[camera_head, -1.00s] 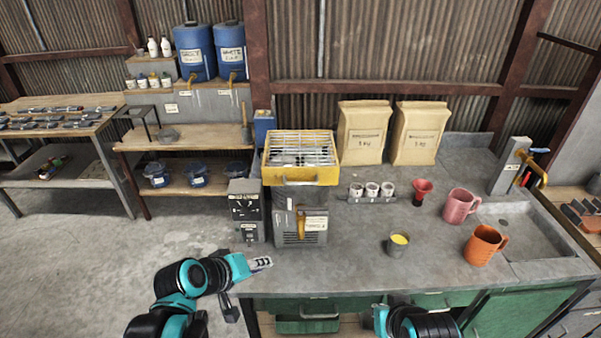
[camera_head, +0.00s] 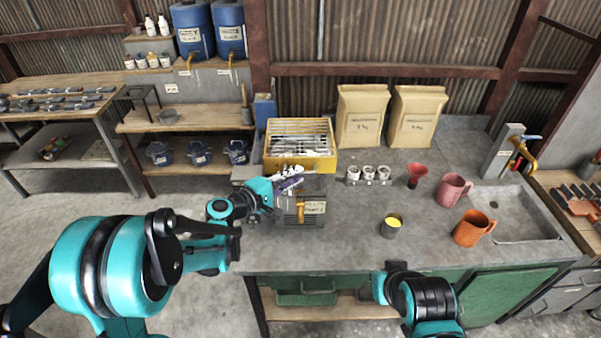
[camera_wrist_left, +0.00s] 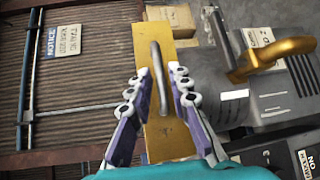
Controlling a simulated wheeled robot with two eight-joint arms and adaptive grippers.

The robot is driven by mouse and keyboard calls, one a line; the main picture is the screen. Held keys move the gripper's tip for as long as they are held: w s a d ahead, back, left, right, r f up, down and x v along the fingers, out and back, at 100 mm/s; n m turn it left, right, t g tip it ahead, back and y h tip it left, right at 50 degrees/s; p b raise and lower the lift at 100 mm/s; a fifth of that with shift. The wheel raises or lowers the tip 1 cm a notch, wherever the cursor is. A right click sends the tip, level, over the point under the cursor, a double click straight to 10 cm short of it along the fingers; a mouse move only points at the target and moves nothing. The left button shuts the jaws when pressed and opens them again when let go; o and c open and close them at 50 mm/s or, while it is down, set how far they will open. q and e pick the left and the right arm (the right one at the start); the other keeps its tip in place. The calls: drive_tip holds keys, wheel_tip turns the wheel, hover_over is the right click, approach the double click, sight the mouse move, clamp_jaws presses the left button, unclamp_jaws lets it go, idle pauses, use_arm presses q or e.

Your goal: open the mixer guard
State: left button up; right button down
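The mixer (camera_head: 304,212) is a grey machine on the bench, with a yellow guard (camera_head: 300,163) of bars and a frame on top. The guard looks closed. My left gripper (camera_head: 290,180) is at the guard's front, and hides part of the mixer. In the left wrist view, the guard's yellow front plate (camera_wrist_left: 168,135) carries a grey bar handle (camera_wrist_left: 160,80). The left fingers (camera_wrist_left: 161,88) are apart, one on each side of the handle; I cannot tell whether they touch it. My right arm shows low in the head view, but its gripper does not.
Two paper sacks (camera_head: 361,116) stand behind, right of the mixer. White cups (camera_head: 368,174), a red funnel (camera_head: 416,174), a yellow-filled cup (camera_head: 391,226), a pink mug (camera_head: 453,190) and an orange mug (camera_head: 473,228) stand to the right. The bench front centre is clear.

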use_arm(q)
drive_tip(key=shift+x, duration=1.45)
clamp_jaws()
drive_tip(key=shift+r, duration=0.15)
use_arm(e)
drive_tip(key=shift+r, duration=0.1)
